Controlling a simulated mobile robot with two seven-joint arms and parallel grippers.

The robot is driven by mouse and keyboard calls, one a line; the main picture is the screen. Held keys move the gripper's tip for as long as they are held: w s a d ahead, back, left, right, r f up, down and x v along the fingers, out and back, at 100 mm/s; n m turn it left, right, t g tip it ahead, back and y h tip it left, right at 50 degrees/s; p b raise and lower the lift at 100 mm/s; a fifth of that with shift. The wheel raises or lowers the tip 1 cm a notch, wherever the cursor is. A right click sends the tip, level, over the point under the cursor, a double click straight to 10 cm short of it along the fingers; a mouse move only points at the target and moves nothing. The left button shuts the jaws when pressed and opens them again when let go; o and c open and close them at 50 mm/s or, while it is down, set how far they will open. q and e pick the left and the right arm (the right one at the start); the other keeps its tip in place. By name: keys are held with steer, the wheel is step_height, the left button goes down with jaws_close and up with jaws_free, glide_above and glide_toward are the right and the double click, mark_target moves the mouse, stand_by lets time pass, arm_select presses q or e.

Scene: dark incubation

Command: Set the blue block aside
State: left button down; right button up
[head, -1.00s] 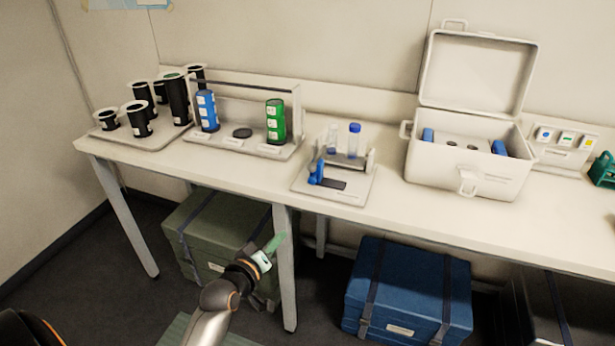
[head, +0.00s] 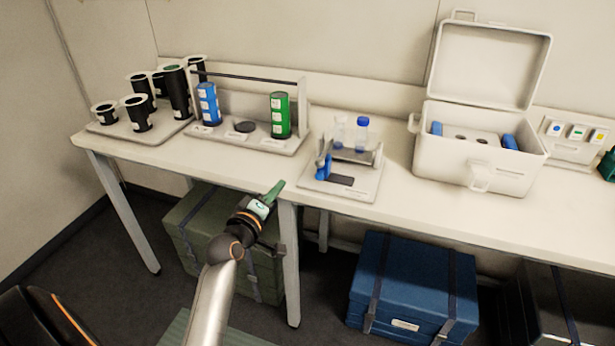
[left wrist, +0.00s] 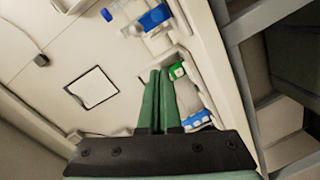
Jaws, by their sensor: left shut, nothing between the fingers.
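The blue block (head: 207,104) is a tall cylinder with pale labels, upright at the left of a rack (head: 262,149). A similar green block (head: 279,115) stands upright at the rack's right. A dark round pad (head: 244,127) lies between them. My left gripper (head: 273,191) has green fingers, shut and empty, in front of the table's front edge, below and right of the blue block and apart from it. In the left wrist view the shut fingers (left wrist: 158,98) point toward the rack side, with the green block (left wrist: 177,71) and the blue block (left wrist: 197,120) beyond. My right gripper is out of view.
Black canisters stand on a tray (head: 150,137) at left. A stand (head: 340,188) with two bottles and a blue lever is right of the rack. An open white case (head: 470,165) stands farther right. Bare table (head: 235,170) lies in front of the rack. Green and blue chests are below.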

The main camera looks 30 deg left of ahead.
mark_target(322, 169)
arm_select(q)
steer(key=x, duration=0.9)
steer(key=shift+w, duration=0.3)
steer(key=shift+w+d+f, duration=0.25)
steer(key=shift+d+f, duration=0.1)
steer(key=shift+d, duration=0.15)
steer(key=shift+w+d+f, duration=0.2)
steer(key=shift+d+f, duration=0.1)
steer(key=shift+d, duration=0.2)
steer(key=shift+w+d+f, duration=0.25)
steer(key=shift+d+f, duration=0.05)
steer(key=shift+d, duration=0.3)
steer(key=shift+w+f, duration=0.1)
